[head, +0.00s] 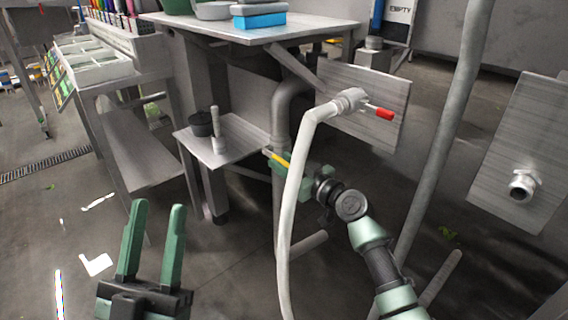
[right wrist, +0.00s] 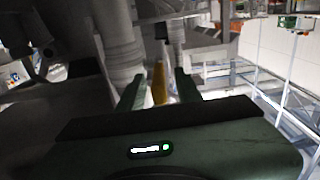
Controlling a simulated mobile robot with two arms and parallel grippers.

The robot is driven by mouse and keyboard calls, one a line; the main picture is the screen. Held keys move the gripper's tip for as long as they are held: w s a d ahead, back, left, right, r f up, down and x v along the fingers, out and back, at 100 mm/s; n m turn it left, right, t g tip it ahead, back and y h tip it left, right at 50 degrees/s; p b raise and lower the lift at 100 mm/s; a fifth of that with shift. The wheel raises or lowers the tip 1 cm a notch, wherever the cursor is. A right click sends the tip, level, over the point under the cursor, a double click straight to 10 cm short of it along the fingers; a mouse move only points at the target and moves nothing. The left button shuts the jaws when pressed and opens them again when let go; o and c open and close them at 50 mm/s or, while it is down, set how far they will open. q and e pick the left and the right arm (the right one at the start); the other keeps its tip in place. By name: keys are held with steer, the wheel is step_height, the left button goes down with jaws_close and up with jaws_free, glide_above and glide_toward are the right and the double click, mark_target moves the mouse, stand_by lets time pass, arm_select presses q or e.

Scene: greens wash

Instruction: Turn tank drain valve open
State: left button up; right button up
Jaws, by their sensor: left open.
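The drain valve's yellow handle (head: 282,159) shows beside the grey drain pipe (head: 281,118) under the steel table in the head view. My right gripper (head: 273,155) is at this handle, partly hidden behind the pale hose. In the right wrist view the yellow handle (right wrist: 160,84) stands between the two green fingers, with narrow gaps seeming to show on both sides, so the gripper looks open around it. The valve body is hidden. My left gripper (head: 159,207) is open and empty at the lower left, well away from the valve.
A pale hose (head: 292,200) hangs in front of my right gripper from a tap with a red lever (head: 378,112) on a grey panel. A low shelf (head: 240,135) holds a black pot (head: 201,124). A slanting grey pole (head: 440,130) stands at right.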

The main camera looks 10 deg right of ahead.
jaws_close()
stand_by(1.3)
